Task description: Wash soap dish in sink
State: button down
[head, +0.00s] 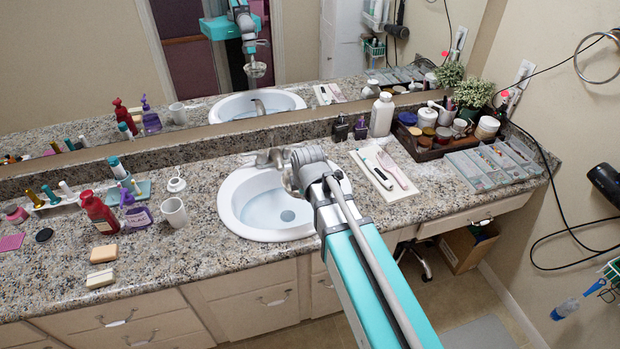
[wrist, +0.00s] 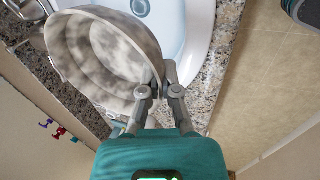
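My gripper (wrist: 160,78) is shut on the rim of a round, bowl-like soap dish (wrist: 98,52). The dish is off-white with grey smudges on its inside and is tilted towards the wrist camera. In the head view my gripper (head: 304,176) is above the right part of the white oval sink (head: 230,212), and my arm hides most of the dish. The mirror shows the dish hanging from my gripper. The sink holds pale blue water over a drain; it also shows behind the dish in the wrist view (wrist: 199,32). A metal faucet (head: 268,157) stands at its back edge.
A white mug (head: 174,212), red bottle (head: 98,212) and soap bars (head: 102,253) are left of the sink. A tray with toothbrushes (head: 383,176), a white bottle (head: 382,115) and a wooden box of jars (head: 424,150) are right. Counter just left of the sink's front is clear.

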jog(key=shift+w+d, duration=0.1)
jog(key=w+f+b, duration=0.3)
jog(key=w, duration=0.3)
jog(key=w+d+f+b, duration=0.1)
jog(key=w+f+b, duration=0.3)
jog(key=w, duration=0.3)
jog(key=shift+w+f+b, duration=0.25)
jog(key=shift+f+b, duration=0.05)
jog(key=shift+d+f, duration=0.1)
jog(key=shift+f, duration=0.1)
